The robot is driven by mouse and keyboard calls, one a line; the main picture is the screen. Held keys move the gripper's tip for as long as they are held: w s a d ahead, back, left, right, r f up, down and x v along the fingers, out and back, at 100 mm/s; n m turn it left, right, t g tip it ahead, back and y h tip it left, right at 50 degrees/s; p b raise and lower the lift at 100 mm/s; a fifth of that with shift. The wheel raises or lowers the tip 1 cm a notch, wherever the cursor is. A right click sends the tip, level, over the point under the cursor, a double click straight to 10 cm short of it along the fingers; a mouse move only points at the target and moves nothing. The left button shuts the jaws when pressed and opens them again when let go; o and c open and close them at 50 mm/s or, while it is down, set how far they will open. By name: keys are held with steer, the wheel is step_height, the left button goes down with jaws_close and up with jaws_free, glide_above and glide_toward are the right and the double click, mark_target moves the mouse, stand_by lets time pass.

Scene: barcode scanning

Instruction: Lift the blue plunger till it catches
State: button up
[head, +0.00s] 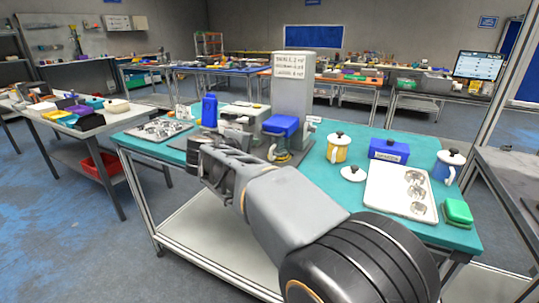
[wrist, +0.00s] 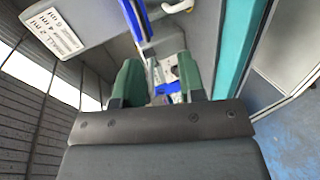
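A grey column (head: 294,75) with a white label (head: 290,65) stands at the back of the teal table. A blue block (head: 282,126) sits at the column's front, above a small round vessel; I cannot tell for sure that it is the plunger. The label also shows in the wrist view (wrist: 70,25). My gripper (wrist: 158,85) has its two green fingers apart, with a gap between them. Farther off, blue and pale parts (wrist: 172,88) show through that gap; none is visibly gripped. In the head view my arm hides the fingertips.
A blue bottle (head: 209,111) stands left of the column, near a white-and-grey appliance (head: 243,116).

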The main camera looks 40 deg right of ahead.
mark_target(270, 134)
steer(key=shift+n+t+h, duration=0.3)
steer(key=shift+t+h, duration=0.2)
steer(key=shift+h, duration=0.3)
steer(key=x, duration=0.5)
steer(key=w+x, duration=0.1)
steer(key=x, duration=0.4)
steer(key=r+x, duration=0.1)
steer(key=x, duration=0.4)
steer(key=shift+w+a+b, duration=0.2)
steer(key=shift+b, duration=0.1)
steer(key=shift+c, duration=0.3)
jaws_close()
